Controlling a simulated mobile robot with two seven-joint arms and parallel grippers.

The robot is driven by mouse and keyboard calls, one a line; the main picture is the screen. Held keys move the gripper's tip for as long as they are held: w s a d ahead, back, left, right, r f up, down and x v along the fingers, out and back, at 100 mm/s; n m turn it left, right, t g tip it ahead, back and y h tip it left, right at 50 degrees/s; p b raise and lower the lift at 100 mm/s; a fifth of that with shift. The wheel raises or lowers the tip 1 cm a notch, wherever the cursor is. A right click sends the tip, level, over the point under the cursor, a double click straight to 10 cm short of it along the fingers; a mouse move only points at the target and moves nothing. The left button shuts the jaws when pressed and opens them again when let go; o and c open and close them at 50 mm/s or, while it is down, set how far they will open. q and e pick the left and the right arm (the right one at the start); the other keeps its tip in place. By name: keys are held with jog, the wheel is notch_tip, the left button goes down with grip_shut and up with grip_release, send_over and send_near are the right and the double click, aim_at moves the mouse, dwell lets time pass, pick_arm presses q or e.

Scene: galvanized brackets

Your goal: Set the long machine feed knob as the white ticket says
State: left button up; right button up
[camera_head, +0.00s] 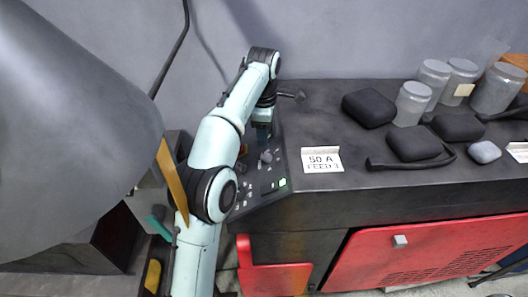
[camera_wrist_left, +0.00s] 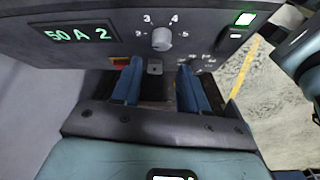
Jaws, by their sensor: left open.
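The white ticket (camera_head: 322,160) stands on the dark bench and reads "50 A" above "FEED" and a last character I cannot read surely. The grey round feed knob (camera_wrist_left: 162,39) is on the dark machine panel, with numbers around it, 2 to 5 legible. It also shows in the head view (camera_head: 266,157). I cannot tell where its pointer sits. A green display (camera_wrist_left: 78,34) reads "50 A 2". My left gripper (camera_wrist_left: 158,66) is open and empty, its blue fingers just below the knob in the wrist view, apart from it. My right gripper is out of view.
A green-lit switch (camera_wrist_left: 245,18) is on the panel near the knob. Black pouches (camera_head: 369,108) and lidded jars (camera_head: 412,103) stand on the bench to the right. A large grey lamp-like shape (camera_head: 75,130) fills the head view's left.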

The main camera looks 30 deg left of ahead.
aim_at(264, 155)
pick_arm(q)
jog(key=f, duration=0.8)
jog(key=shift+w+a+f, duration=0.1)
jog(key=shift+w+f, duration=0.15)
jog(key=shift+f, duration=0.1)
jog(key=c, duration=0.8)
